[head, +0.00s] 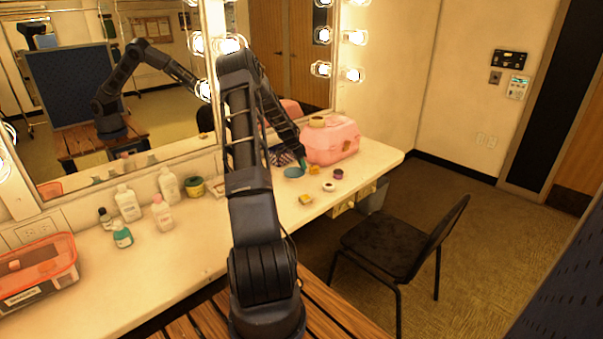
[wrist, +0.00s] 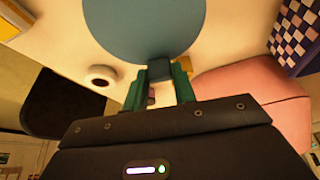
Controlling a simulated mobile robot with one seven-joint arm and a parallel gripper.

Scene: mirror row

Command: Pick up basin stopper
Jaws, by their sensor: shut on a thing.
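The basin stopper is a flat blue disc (head: 294,172) at the far part of the counter, beside the pink case. In the wrist view the disc (wrist: 145,25) fills the top middle, with a small dark blue-grey block (wrist: 159,69) at its edge. My gripper (head: 303,163) reaches down at the disc's right side. In the wrist view its green fingers (wrist: 159,76) are shut on the block. I cannot tell whether the disc is clear of the counter.
The pink case (head: 332,143) with a tan roll (head: 317,121) on top stands close behind my gripper. A checkered item (head: 280,155), yellow blocks (head: 305,200), a white ring (head: 329,187) and a purple jar (head: 338,174) lie nearby. Bottles (head: 128,203) stand left; a chair (head: 395,245) stands right.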

